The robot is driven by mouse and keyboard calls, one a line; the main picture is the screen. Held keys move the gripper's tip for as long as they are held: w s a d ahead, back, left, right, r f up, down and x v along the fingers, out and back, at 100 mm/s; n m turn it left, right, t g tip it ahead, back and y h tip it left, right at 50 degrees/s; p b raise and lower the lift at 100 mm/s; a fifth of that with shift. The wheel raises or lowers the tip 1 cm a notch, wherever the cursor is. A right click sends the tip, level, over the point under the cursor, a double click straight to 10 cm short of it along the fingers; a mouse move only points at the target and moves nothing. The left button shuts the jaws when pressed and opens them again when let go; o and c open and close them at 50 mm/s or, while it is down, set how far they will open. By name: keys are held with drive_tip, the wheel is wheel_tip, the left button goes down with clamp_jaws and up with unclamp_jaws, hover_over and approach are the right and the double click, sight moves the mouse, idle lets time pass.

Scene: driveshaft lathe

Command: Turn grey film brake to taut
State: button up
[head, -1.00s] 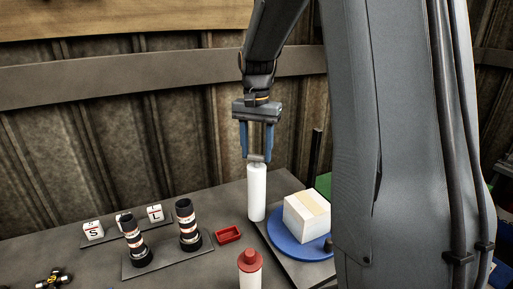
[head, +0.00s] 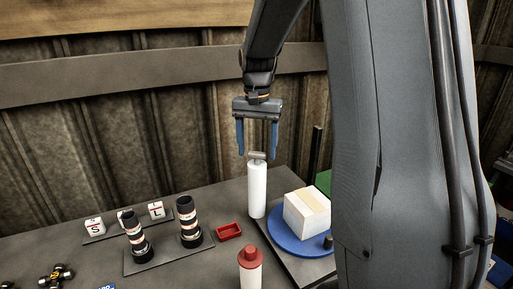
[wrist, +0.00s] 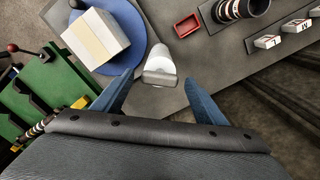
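The grey film brake (head: 257,155) is a small bar-like handle on top of an upright white film roll (head: 257,190). In the wrist view the brake (wrist: 160,79) lies crosswise on the end of the white roll (wrist: 160,58). My gripper (head: 257,154) points down with its blue fingers spread wide. In the head view the fingertips show to either side of the brake, with visible gaps. In the wrist view my gripper (wrist: 159,76) is open too, and the brake shows between its tips. I cannot tell the exact height of the tips against the brake.
A white box (head: 306,216) sits on a blue turntable (head: 290,248) right of the roll. A red tray (head: 229,231), a red-capped bottle (head: 250,268) and two dark banded shafts (head: 187,222) stand on the grey bench. A dark post (head: 317,150) rises behind the turntable.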

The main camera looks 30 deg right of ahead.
sight(257, 152)
drive_tip(key=shift+r+b, duration=1.15)
drive_tip(key=shift+r, duration=2.75)
